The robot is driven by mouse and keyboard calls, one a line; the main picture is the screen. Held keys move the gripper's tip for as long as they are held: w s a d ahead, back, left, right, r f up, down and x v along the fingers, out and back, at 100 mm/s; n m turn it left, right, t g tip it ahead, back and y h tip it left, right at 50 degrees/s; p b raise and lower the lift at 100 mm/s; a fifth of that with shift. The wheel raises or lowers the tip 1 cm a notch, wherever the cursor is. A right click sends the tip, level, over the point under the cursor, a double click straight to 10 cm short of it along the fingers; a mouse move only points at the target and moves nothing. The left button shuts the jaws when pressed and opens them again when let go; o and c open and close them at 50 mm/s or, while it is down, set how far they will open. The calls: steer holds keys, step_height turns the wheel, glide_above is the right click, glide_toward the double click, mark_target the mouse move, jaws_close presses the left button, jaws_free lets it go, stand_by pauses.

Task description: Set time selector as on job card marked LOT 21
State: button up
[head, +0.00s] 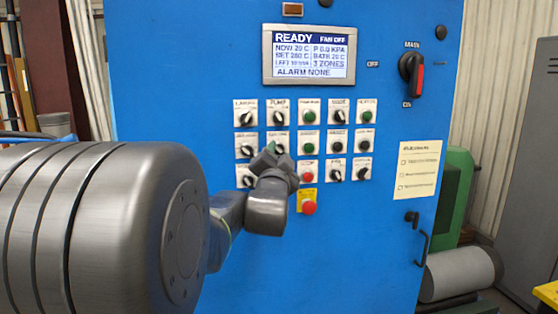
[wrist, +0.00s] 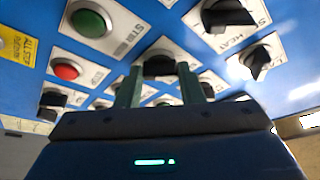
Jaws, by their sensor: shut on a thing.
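My gripper (head: 272,150) is at the second column of the controls on the blue cabinet, over its lower rows, hiding part of them. In the wrist view its two green fingers (wrist: 162,85) stand on either side of a black selector knob (wrist: 160,66) and are closed on it. The knob's pointer and most of its label are hidden. I cannot read a label that marks it as the time selector. No card marked LOT 21 is readable. A cream paper sheet (head: 418,170) with several lines is on the panel's right; its text is too blurred to read.
A display (head: 309,54) reads READY and ALARM NONE. Neighbouring selectors (head: 245,145), green buttons (head: 309,117) and a red button (head: 308,177) sit close by. A red emergency button (head: 309,208) is below, right of my wrist. The main switch (head: 411,70) is at upper right.

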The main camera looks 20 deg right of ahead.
steer(key=shift+a+r+m+g+h, duration=0.15)
steer(key=shift+m+g+h, duration=0.35)
steer(key=shift+m, duration=0.7)
steer(key=m+p, duration=0.1)
steer(key=m+g+p, duration=0.1)
steer(key=m, duration=0.1)
steer(key=shift+r, duration=0.3)
steer(key=m+g+p, duration=0.1)
steer(key=m+p, duration=0.2)
steer(key=shift+g+p, duration=0.3)
steer(key=shift+m+y+p, duration=0.3)
steer(key=shift+m+p, duration=0.3)
steer(key=shift+m, duration=0.1)
steer(key=shift+f, duration=0.1)
steer(key=o, duration=1)
